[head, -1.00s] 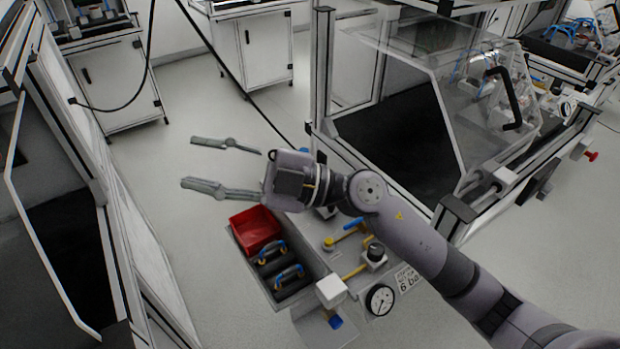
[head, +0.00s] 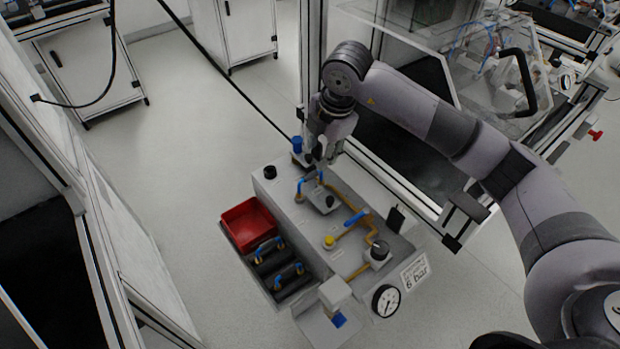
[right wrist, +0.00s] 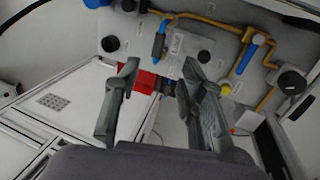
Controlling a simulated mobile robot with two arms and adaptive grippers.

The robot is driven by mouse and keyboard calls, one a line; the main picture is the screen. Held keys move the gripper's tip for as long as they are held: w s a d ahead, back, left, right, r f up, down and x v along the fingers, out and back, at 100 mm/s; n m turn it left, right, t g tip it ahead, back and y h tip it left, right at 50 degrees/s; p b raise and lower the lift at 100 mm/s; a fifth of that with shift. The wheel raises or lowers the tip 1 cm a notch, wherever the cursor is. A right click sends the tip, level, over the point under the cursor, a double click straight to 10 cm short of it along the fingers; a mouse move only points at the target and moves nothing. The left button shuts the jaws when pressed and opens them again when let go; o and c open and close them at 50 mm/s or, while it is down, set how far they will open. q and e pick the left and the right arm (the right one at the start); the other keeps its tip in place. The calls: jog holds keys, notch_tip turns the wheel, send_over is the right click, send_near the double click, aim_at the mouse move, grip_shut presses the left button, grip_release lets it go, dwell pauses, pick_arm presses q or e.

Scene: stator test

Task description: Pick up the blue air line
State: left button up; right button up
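A short blue air line (head: 309,184) with brass-coloured ends sits on the grey test panel (head: 345,205), by a small plate. Two similar blue air lines, a nearer one (head: 289,272) and a farther one (head: 268,246), lie in the dark compartments at the panel's left side. My right gripper (head: 320,160) points down just above the first line; whether they touch is unclear. In the right wrist view its two fingers (right wrist: 160,68) are apart, with the blue line (right wrist: 158,45) seen beyond and between their tips. My left gripper is out of view.
A red bin (head: 248,226) adjoins the dark compartments. A framed machine stands behind; the floor at left is clear.

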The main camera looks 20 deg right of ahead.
aim_at(313, 173)
jog(key=x, duration=0.6)
jog(key=shift+w+a+f, duration=0.1)
jog(key=shift+f, duration=0.1)
jog(key=shift+d+p+x, duration=0.1)
jog(key=shift+p+x, duration=0.3)
jog(key=shift+x, duration=0.95)
jog(key=shift+d+p+x, duration=0.15)
jog(key=shift+p+x, duration=0.2)
jog(key=shift+x, duration=1)
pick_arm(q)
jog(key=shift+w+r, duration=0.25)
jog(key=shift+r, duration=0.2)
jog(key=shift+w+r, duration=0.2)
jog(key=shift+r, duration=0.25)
pick_arm(e)
jog(key=shift+w, duration=0.1)
jog(key=shift+c, duration=0.3)
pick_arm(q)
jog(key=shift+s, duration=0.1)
pick_arm(e)
grip_shut()
